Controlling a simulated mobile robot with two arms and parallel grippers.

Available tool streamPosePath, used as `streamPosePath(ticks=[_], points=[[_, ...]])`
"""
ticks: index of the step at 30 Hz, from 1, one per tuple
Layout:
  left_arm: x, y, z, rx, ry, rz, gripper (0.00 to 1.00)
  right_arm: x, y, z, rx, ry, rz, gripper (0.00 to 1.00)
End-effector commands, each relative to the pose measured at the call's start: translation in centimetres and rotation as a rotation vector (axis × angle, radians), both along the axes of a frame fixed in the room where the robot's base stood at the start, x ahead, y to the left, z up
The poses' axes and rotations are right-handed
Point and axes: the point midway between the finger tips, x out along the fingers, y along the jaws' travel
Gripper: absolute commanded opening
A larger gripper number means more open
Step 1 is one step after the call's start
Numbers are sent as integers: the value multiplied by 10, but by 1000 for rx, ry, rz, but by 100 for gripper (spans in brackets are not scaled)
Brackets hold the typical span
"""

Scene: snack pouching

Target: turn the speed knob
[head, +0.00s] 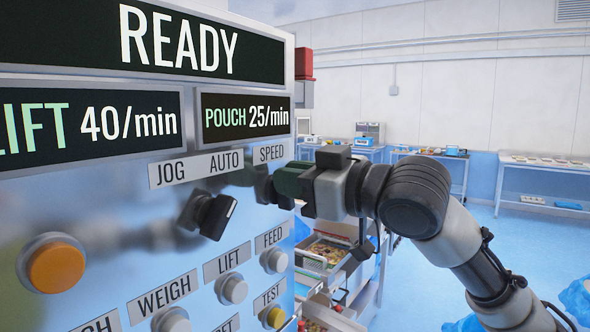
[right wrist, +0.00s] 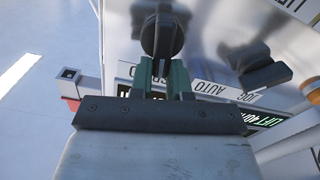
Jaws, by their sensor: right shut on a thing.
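The control panel (head: 130,190) fills the left of the head view. The dark speed knob (head: 262,186) sits under the SPEED label (head: 268,152), partly hidden by my right gripper (head: 281,182). In the right wrist view the round dark knob (right wrist: 162,32) is at the top centre, with its grip between the green fingers of my right gripper (right wrist: 162,78). My right gripper is shut on the speed knob. My left gripper is not in view.
A black JOG/AUTO selector (head: 208,215) stands out left of the speed knob. Below are an orange button (head: 56,266) and several smaller buttons, including LIFT (head: 232,289) and FEED (head: 274,260). Displays read READY, LIFT 40/min and POUCH 25/min. Drawers of snacks (head: 335,252) stand beyond.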

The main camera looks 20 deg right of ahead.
Motion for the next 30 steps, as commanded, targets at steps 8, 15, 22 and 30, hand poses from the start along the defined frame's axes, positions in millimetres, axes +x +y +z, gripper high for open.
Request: streamPosePath(ticks=[8,15,22,30], points=[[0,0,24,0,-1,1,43,-4,4,2,-202,-157,-1,0],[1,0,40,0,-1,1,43,-7,8,-1,-382,-299,0,0],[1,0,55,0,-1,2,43,-9,11,-5,-554,-434,0,0],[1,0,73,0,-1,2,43,-11,14,-10,-756,-590,0,0]])
